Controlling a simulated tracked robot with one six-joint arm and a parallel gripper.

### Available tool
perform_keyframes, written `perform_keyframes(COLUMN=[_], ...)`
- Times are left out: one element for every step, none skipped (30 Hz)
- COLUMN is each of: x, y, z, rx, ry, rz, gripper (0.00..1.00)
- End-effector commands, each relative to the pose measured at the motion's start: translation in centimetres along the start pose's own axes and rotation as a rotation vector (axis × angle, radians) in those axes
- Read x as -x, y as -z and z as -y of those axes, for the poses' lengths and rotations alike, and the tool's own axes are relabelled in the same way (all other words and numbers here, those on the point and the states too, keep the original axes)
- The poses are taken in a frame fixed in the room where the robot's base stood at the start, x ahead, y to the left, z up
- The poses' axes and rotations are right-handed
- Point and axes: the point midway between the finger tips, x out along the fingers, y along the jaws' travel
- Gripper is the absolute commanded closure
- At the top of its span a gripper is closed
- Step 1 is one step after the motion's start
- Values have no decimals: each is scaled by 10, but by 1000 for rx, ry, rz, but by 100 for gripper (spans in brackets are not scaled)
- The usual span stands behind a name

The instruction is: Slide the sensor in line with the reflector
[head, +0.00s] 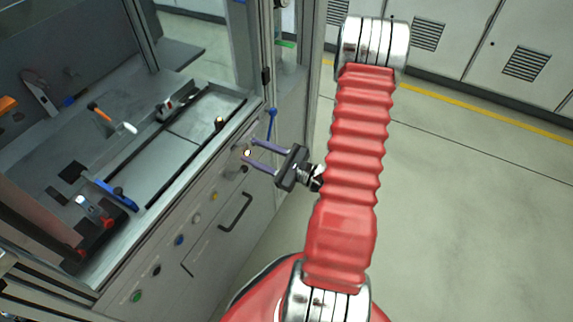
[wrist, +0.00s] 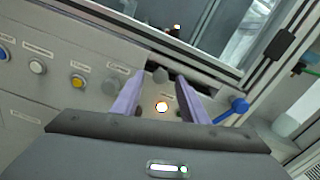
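My gripper (head: 249,150) is open, with its two purple fingers pointing at the machine's front panel. In the wrist view my gripper (wrist: 159,82) has nothing clearly held between its fingers. A glowing lamp (wrist: 161,106) shows between them, with a grey knob (wrist: 160,75) and a dark slot (wrist: 198,90) just beyond. I cannot tell whether the fingers touch the knob. I cannot say for sure which part is the sensor or the reflector. A small post with a light top (head: 219,122) stands by the black rail inside the machine.
The panel carries a row of buttons, including a yellow one (wrist: 78,82), and a black handle (head: 235,211). A metal frame post (head: 312,80) rises close by. Open floor (head: 470,200) lies to the right.

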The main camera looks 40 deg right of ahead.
Motion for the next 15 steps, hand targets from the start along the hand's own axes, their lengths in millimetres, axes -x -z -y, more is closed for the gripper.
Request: perform_keyframes(x=[7,10,14,18,21,25,29,32,36,40,43,47,50,53,58], y=[0,0,0,0,0,0,0,0,0,0,0,0,0,0,1], z=[1,0,1,1,0,1,0,0,0,0,0,1,0,0,1], rx=[-1,-1,0,0,0,0,0,0,0,0,0,0,0,0,0], ry=[4,3,4,4,3,4,3,3,4,3,3,4,3,3,4], rz=[-1,-1,-1,-1,-1,-1,-1,-1,-1,-1,-1,-1,-1,-1,-1], gripper=[60,60,60,60,60,60,60,60,60,60,60,60,60,60,60])
